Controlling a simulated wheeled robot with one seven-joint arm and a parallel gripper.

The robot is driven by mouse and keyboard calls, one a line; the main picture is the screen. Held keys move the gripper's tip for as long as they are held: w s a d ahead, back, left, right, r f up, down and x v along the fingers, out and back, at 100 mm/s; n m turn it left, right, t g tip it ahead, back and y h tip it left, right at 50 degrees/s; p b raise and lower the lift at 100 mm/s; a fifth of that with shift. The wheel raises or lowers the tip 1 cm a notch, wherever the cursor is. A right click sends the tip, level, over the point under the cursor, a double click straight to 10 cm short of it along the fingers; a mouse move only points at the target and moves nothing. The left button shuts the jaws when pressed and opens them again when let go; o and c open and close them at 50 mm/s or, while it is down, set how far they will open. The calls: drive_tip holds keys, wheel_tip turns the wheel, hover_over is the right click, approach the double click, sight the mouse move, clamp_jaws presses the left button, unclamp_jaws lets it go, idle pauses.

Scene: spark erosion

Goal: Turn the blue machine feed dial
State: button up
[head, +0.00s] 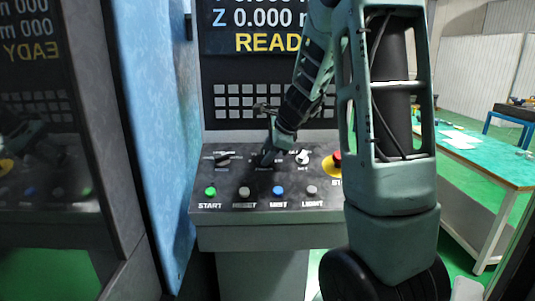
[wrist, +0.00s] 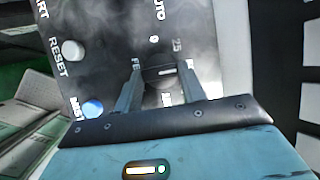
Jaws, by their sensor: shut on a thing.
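The feed dial (wrist: 160,73) is a dark round knob with a white pointer line. In the wrist view it sits between my two fingers, with "25" and part of a "FE" label beside it. My gripper (wrist: 162,62) is shut on the dial, one finger on each side. In the head view my gripper (head: 266,160) reaches down to the middle of the sloping control panel (head: 225,222), and its fingers and wrist hide the dial there. The dial's full scale is partly covered by the fingers.
A green START button (head: 210,191), grey RESET button (head: 244,192), blue MIST button (head: 278,191) and grey LIGHT button (head: 312,190) line the panel's front. A dark selector (head: 223,160), a white knob (head: 303,158) and a red stop button (head: 337,159) flank my gripper.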

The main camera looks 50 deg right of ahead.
drive_tip(key=shift+d, duration=0.1)
drive_tip(key=o, duration=1)
drive_tip(key=v, duration=1.7)
drive_tip(key=shift+s+r+p, duration=0.1)
drive_tip(key=shift+r+p, duration=0.1)
drive_tip(key=shift+p, duration=0.1)
